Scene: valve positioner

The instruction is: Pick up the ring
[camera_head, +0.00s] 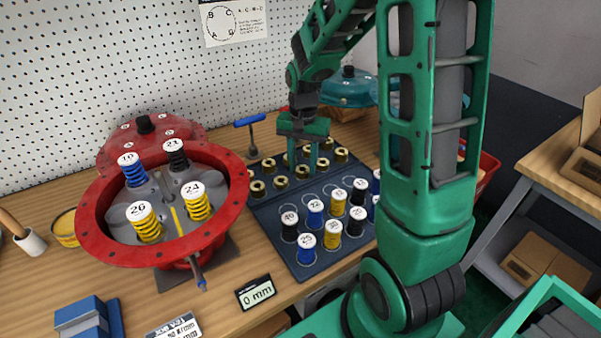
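Several small brass, ring-shaped pieces with dark centres stand in rows at the back of a dark blue tray (266,218). One brass ring (302,172) is at or just below my gripper's fingertips; others are the left front ring (257,188) and the right ring (341,155). Which one the task means I cannot tell. My gripper (302,168) points down over these rows, its two green fingers apart with a gap between them. Nothing is clearly held. Whether the fingers touch or surround a ring is too small to tell. My arm hides the tray's right side.
Numbered springs (333,232) in blue, yellow and black fill the tray's front. A red round housing (95,225) with several numbered springs stands left. A blue-handled tool (250,121) stands behind the tray. A "0 mm" display (256,292) sits at the bench's front edge.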

